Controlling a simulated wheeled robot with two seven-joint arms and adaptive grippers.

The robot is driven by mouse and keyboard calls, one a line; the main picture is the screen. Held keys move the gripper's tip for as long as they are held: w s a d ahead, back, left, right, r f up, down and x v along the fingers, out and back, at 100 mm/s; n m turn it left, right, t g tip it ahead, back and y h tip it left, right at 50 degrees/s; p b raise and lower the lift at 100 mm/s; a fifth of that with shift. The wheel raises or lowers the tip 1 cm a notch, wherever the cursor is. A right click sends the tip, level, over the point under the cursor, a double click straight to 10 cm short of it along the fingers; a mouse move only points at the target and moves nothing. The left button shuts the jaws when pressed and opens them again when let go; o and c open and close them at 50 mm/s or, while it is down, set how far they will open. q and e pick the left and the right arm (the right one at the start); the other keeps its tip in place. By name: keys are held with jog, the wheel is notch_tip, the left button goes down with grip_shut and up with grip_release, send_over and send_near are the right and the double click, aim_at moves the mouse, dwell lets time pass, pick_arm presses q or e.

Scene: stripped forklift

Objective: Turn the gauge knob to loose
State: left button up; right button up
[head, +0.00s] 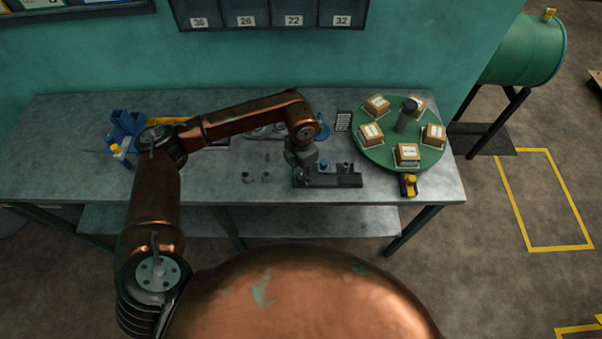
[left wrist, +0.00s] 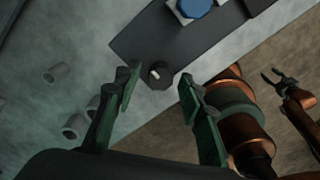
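The gauge knob (left wrist: 161,75) is small, dark and round, with a short white mark on its face. It sits near the end of a dark gauge block (left wrist: 190,40), which also shows on the bench in the head view (head: 340,181). My left gripper (left wrist: 160,80) is open, with its green fingers on either side of the knob in the picture; contact cannot be told. In the head view my left gripper (head: 303,172) is over the block's left end and hides the knob. My right gripper (left wrist: 271,76) shows small and open at the right of the left wrist view.
A blue-topped part (left wrist: 195,8) stands on the block. Small metal cylinders (head: 247,177) stand left of it. A green turntable (head: 376,155) with several boxes is to the right, with a yellow-and-black tool (head: 409,185) near the bench's front edge. Blue holders (head: 125,125) stand at left.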

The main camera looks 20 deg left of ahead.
aim_at(301, 176)
pick_arm(q)
notch_tip(301, 176, up, 12)
dwell(0.7)
dwell(0.5)
